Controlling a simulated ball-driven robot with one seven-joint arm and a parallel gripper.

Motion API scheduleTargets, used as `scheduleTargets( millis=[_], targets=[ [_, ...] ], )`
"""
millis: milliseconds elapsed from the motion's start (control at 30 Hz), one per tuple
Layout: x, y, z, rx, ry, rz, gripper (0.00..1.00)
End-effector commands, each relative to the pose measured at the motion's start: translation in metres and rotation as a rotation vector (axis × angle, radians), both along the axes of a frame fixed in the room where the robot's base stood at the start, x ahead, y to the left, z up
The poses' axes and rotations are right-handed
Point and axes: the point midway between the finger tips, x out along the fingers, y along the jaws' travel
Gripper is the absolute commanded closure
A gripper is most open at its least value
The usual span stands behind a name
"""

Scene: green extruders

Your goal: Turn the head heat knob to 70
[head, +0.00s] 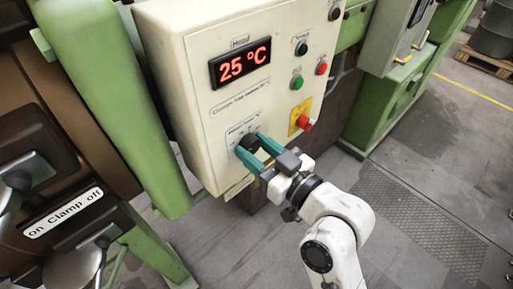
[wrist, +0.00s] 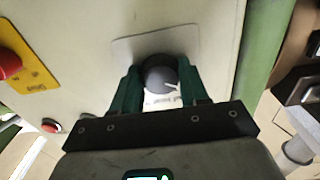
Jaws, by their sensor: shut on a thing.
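The black heat knob (head: 249,143) sits low on the front of the cream control box, on a light dial plate. My gripper (head: 251,150) has its two green fingers on either side of the knob, shut on it. In the wrist view the knob (wrist: 161,77) shows as a dark round cap between the green fingers (wrist: 162,88), with a light pointer mark. The dial's scale is partly hidden by the fingers, and I cannot read the knob's setting. The red display (head: 240,66) at the top of the box reads 25 °C.
A red emergency button (head: 304,122) on a yellow plate is right of the knob. Green (head: 297,82), red (head: 321,68) and black (head: 301,47) buttons are above it. Green machine frames stand on both sides. Grey floor is open at the lower right.

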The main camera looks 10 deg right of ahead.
Motion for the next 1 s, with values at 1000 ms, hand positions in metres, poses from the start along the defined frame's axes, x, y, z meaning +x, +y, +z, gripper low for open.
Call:
scheduleTargets(
  millis=[1000],
  targets=[
    [-0.0003,0.0004,0.0017,0.505,0.367,-0.001,0.86]
  ],
)
